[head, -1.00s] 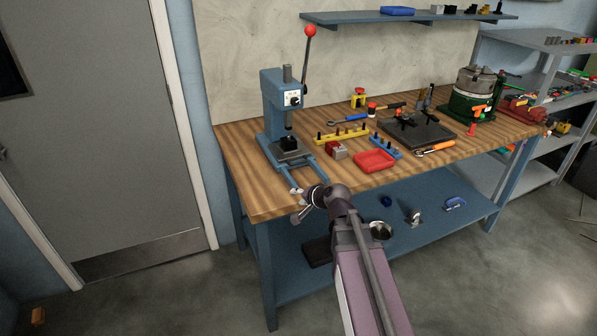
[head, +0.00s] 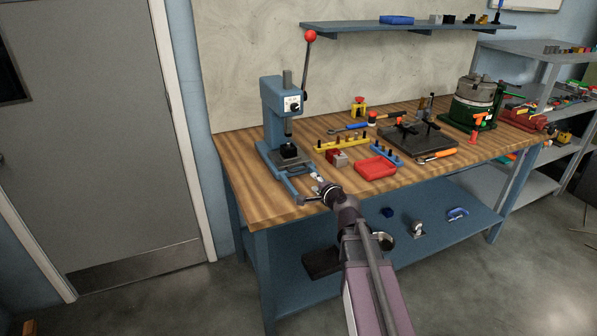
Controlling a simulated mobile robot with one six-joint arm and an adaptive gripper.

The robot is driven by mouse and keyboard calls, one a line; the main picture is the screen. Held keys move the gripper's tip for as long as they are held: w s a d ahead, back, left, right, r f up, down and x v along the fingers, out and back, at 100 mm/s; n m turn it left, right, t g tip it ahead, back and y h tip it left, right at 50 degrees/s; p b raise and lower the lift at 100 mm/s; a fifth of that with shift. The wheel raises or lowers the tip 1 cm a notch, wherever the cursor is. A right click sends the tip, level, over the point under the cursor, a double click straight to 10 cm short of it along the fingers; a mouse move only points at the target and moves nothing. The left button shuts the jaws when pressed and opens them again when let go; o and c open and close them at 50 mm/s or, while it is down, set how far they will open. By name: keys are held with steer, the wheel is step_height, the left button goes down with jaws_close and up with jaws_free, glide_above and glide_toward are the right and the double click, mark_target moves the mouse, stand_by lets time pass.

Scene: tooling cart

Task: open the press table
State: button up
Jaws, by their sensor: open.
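The blue bench press (head: 285,108) stands at the left end of the wooden workbench, with a red-knobbed lever (head: 310,37) raised. At its base is the press table (head: 282,161), a dark flat plate with a black block on it. Blue rails (head: 283,185) run from the base toward the bench's front edge, with a thin bar (head: 311,199) across their front end. My gripper (head: 317,181) is open at the front end of the rails, close to the bar. My arm partly hides it, so I cannot tell whether it touches the bar.
To the right lie a red tray (head: 375,168), a yellow rack (head: 341,140), a blue rack (head: 387,152) and a dark plate (head: 417,139) with clamps. A green-based chuck (head: 473,101) stands farther right. The lower shelf (head: 440,235) holds a few small things.

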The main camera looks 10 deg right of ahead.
mark_target(299, 170)
steer(key=b+x, duration=0.3)
steer(key=x, duration=1)
steer(key=shift+w+a+f, duration=0.1)
steer(key=shift+w, duration=0.2)
jaws_close()
